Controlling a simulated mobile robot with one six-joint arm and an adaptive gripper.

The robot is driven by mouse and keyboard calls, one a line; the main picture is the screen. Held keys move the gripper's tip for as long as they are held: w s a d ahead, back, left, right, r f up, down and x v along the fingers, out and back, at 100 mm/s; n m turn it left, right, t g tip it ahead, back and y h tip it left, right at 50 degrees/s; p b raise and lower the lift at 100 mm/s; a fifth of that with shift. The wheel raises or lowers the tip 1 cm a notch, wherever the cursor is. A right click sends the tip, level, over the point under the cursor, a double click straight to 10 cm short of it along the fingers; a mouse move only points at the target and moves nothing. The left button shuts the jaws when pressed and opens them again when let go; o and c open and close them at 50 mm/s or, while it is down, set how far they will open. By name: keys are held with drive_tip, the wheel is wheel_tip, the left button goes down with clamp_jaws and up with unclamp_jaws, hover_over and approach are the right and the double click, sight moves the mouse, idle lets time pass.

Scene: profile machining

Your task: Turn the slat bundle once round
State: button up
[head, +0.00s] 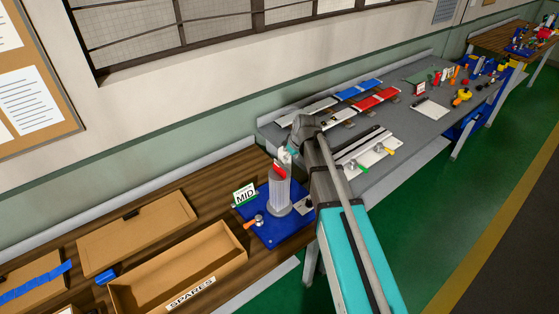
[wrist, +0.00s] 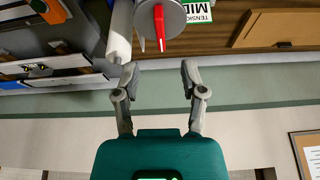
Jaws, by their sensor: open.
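The slat bundle (head: 280,192) looks like an upright, pale ribbed cylinder on a blue base plate (head: 270,234) in the head view. A red pointer (head: 279,171) shows at its top. In the wrist view, a grey round top (wrist: 172,18) with a red pointer (wrist: 159,27) is at the upper edge, partly cut off. My gripper (wrist: 158,72) is open, with its two fingers apart and nothing between them. In the head view my gripper (head: 287,156) is close to the top of the bundle, partly hidden by my arm. Contact cannot be told.
An open SPARES box (head: 178,270) and a flat cardboard box (head: 137,232) lie left. A grey bench (head: 425,142) with slats and tools is right.

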sight(280, 168)
drive_tip(key=shift+w+a+r+p, duration=0.4)
drive_tip(key=shift+w+r, duration=0.3)
drive_tip(key=shift+r, duration=0.15)
drive_tip(key=shift+f, duration=0.15)
drive_tip(key=b+x, duration=1.3)
drive_tip(key=shift+w+a+f, duration=0.15)
drive_tip(key=shift+w+a, duration=0.05)
idle(0.3)
drive_tip(key=shift+c, duration=0.2)
clamp_jaws()
